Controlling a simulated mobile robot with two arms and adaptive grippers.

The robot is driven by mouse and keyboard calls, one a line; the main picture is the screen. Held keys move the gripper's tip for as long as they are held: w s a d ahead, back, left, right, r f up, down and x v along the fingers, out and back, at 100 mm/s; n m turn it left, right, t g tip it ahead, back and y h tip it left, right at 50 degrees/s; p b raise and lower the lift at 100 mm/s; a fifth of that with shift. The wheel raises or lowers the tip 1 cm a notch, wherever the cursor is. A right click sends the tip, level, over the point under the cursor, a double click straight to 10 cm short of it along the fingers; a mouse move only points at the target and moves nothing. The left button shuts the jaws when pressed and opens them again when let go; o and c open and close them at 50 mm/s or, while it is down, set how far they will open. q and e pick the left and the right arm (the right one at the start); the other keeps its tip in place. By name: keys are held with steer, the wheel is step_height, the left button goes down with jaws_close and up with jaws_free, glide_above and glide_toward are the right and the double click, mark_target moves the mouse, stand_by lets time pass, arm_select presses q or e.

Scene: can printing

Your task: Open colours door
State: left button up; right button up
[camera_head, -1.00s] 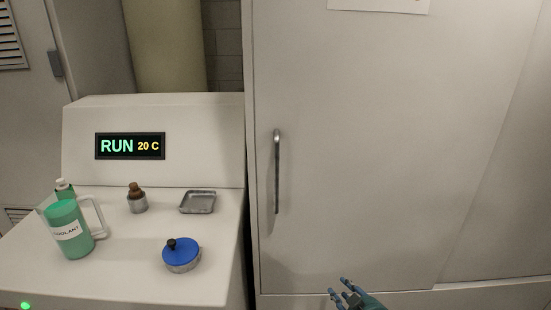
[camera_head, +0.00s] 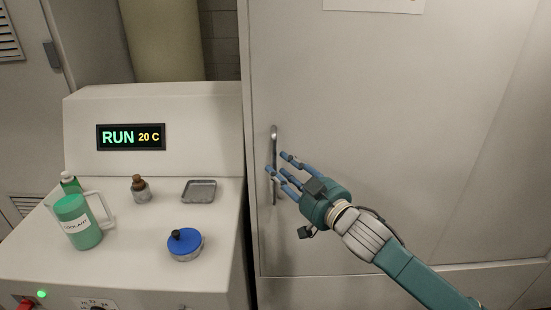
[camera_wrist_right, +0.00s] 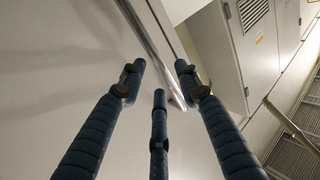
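A tall pale cabinet door (camera_head: 400,130) stands shut on the right of the head view. Its vertical metal handle (camera_head: 274,140) is near the door's left edge. My right gripper (camera_head: 277,170) is at the handle's middle, its blue fingers spread and pointing at it. In the right wrist view the handle (camera_wrist_right: 152,45) runs between and beyond the fingertips of the open right gripper (camera_wrist_right: 160,85). The fingers are not closed around it; I cannot tell whether any touches. My left gripper is not in view.
Left of the door is a white console (camera_head: 140,255) with a RUN 20 C display (camera_head: 131,137). On it are a green coolant jug (camera_head: 78,222), a blue-lidded tin (camera_head: 185,244), a small metal tray (camera_head: 199,190) and a brown-topped bottle (camera_head: 140,188).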

steer(key=shift+p+x, duration=0.3)
steer(key=shift+x, duration=1.45)
jaws_close()
